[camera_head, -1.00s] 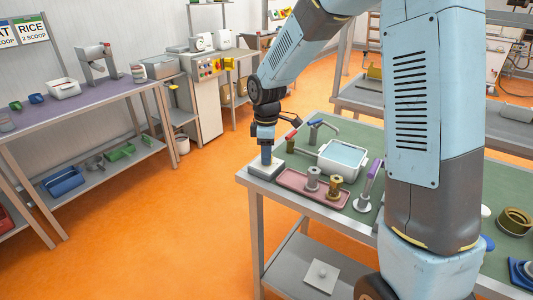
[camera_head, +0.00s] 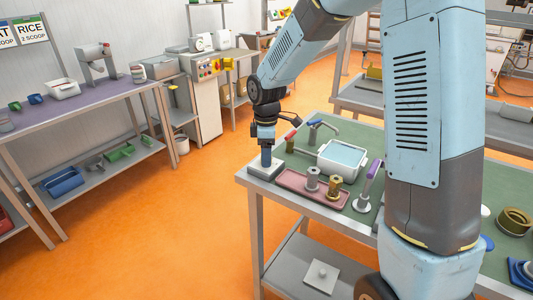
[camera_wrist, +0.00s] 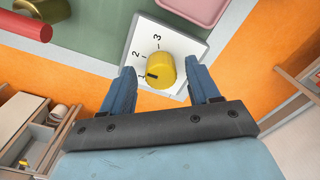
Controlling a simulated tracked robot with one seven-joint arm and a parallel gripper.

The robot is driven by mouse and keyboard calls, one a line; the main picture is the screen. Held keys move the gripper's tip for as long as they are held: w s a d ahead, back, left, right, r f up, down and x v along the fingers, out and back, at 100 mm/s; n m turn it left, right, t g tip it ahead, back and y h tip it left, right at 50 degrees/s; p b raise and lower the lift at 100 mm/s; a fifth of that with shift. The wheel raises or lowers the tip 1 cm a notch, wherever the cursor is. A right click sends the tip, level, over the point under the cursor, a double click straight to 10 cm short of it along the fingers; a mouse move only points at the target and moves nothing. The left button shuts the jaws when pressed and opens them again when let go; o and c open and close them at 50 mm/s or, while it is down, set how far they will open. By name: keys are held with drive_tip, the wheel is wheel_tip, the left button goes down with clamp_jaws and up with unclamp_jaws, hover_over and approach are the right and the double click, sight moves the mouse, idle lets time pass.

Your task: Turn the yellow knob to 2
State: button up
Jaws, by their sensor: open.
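The yellow knob (camera_wrist: 160,71) stands on a white dial plate (camera_wrist: 181,45) in the wrist view. The figures 2 and 3 show beside it, and a third mark at the lower left is partly hidden. The knob's black pointer line faces that lower-left mark, away from the 2. My gripper (camera_wrist: 161,77) is open, with one blue finger on each side of the knob and gaps visible between. In the head view my gripper (camera_head: 267,158) is over the plate (camera_head: 264,173) at the bench's near-left corner; the knob is hidden there.
A pink tray (camera_head: 291,184) with a grey and a brass part lies right of the plate. A white basin (camera_head: 325,171), a tap (camera_head: 322,124) and a red-handled lever (camera_head: 290,143) stand behind. A purple-handled lever (camera_head: 371,175) is farther right. The floor at left is clear.

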wheel_tip(320, 180, up, 14)
idle(0.7)
drive_tip(key=shift+f, duration=0.15)
drive_tip(key=s+d+r+m+t, duration=0.3)
drive_tip(key=s+d+r+m, duration=0.45)
drive_tip(key=s+d, duration=0.4)
drive_tip(key=s+d+m+t, duration=0.1)
drive_tip(key=s+d+m, duration=0.2)
drive_tip(key=s+m, duration=0.2)
drive_tip(key=s+d+m+t, duration=0.1)
drive_tip(key=s+d+m, duration=0.3)
drive_tip(key=s, duration=0.5)
drive_tip(key=shift+f+m+t, duration=0.25)
drive_tip(key=shift+m+t, duration=0.05)
drive_tip(key=shift+m, duration=0.05)
